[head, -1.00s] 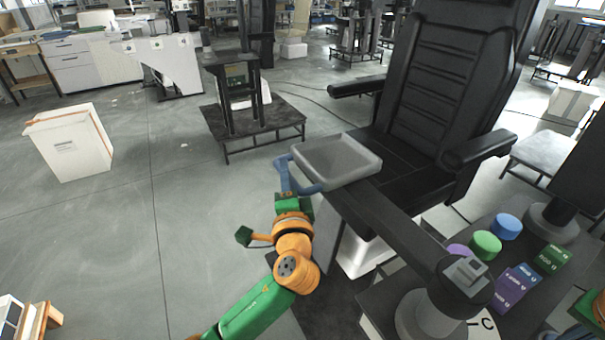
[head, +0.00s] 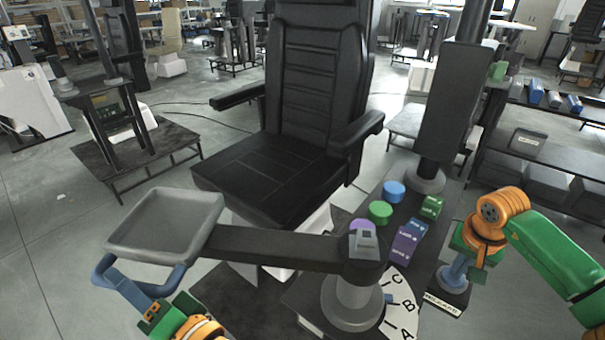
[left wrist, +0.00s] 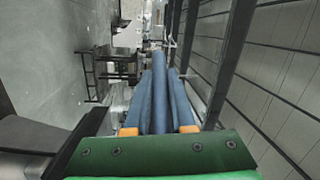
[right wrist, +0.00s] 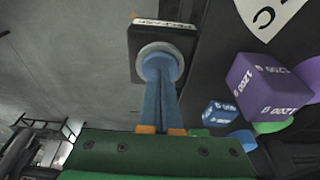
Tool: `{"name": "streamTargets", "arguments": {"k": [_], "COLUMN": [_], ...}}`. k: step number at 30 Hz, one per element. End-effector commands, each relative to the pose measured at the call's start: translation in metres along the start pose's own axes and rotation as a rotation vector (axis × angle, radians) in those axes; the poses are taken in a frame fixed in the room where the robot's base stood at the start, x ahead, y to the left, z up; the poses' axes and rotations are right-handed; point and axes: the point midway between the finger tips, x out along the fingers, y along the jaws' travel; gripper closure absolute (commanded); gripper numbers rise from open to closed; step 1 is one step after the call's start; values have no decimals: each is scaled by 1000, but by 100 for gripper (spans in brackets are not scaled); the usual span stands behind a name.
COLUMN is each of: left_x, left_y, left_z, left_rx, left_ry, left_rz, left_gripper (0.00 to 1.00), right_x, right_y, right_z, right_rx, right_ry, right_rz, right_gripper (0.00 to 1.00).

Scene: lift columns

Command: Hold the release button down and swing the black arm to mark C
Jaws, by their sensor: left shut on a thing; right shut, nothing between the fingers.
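The black arm (head: 270,246) reaches left from its grey post (head: 352,305) and carries a grey tray (head: 165,222). My left gripper (head: 118,282) is shut on the blue handle (head: 180,276) below the tray. A white dial (head: 400,312) shows A, B and C; a small blue pointer (head: 388,298) at the post lies close to C, exact alignment unclear. My right gripper (head: 450,280) is shut and empty, its blue fingertips down on the round release button, which they largely hide. Its grey ring (right wrist: 176,64) and black box (right wrist: 135,62) show in the right wrist view.
A black chair (head: 280,165) stands behind the arm. Blue (head: 394,190), green (head: 380,211) and purple round pieces and several labelled blocks (head: 408,240) sit beside the post. A dark column (head: 450,110) rises behind them.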

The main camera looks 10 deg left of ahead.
Motion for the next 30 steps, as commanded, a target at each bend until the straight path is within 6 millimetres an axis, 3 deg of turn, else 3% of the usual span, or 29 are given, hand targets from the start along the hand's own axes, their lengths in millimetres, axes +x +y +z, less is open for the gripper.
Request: {"name": "streamTargets", "arguments": {"k": [13,14,17,30], "left_x": [-3,-3,-3,-2], "left_y": [0,0,0,-1], "left_z": [4,4,4,3], "left_rx": [0,0,0,0], "left_ry": [-14,-14,-13,-11], "left_rz": [-1,-1,-1,-3], "left_gripper": [100,75,48,48], "right_x": [1,1,1,1], "right_y": [1,1,1,1], "right_z": [0,0,0,0], "right_rx": [0,1,1,1], "right_ry": [-1,-1,-1,-1], "right_rz": [3,3,3,2], "right_gripper": [100,100,100,100]}}
